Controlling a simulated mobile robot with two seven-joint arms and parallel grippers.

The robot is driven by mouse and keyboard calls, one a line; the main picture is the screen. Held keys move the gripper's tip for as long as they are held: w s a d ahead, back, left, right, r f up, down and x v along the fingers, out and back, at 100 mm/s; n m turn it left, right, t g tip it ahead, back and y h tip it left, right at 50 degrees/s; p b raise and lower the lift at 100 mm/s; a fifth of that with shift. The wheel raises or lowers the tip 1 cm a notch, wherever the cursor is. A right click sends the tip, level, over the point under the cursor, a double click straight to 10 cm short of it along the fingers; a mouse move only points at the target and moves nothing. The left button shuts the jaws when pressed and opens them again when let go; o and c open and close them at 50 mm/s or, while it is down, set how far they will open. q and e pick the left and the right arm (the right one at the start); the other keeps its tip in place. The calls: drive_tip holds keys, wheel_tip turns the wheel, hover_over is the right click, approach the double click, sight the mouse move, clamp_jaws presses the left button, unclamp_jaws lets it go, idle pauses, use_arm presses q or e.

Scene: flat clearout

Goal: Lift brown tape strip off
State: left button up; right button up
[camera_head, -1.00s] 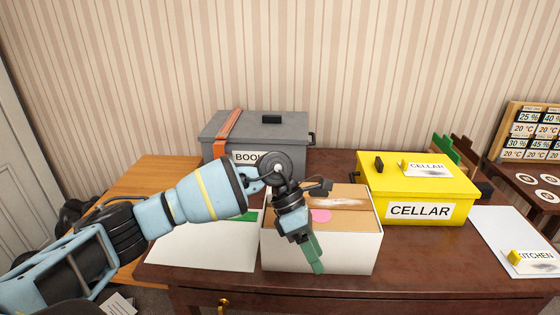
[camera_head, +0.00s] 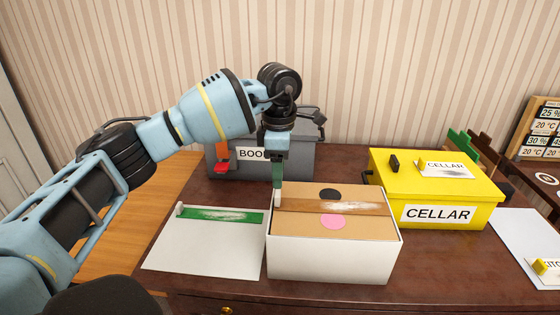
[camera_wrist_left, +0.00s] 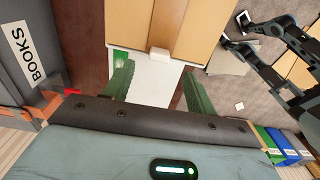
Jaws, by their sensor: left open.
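The brown tape strip (camera_head: 345,206) lies across the top of the white-sided carton (camera_head: 330,258), over its cardboard lid. A small pale tab (camera_head: 277,198) sits at the strip's left end. My left gripper (camera_head: 278,186) points down at that end, its green fingers close to the tab. In the left wrist view the strip (camera_wrist_left: 164,22) runs away from the camera, and the tab (camera_wrist_left: 158,54) lies ahead between the open, empty fingers (camera_wrist_left: 157,75). I cannot tell whether the fingers touch anything. My right gripper does not show.
A white sheet with a green strip (camera_head: 222,215) lies left of the carton. The yellow CELLAR box (camera_head: 425,190) stands to the right, the grey BOOKS box (camera_head: 230,165) behind my left gripper. Pink (camera_head: 333,222) and black (camera_head: 330,193) dots flank the strip.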

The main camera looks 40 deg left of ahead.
sight(279, 193)
use_arm(q)
drive_tip(key=shift+f, duration=3.15)
drive_tip(key=shift+r, duration=0.1)
drive_tip(key=c, duration=1.2)
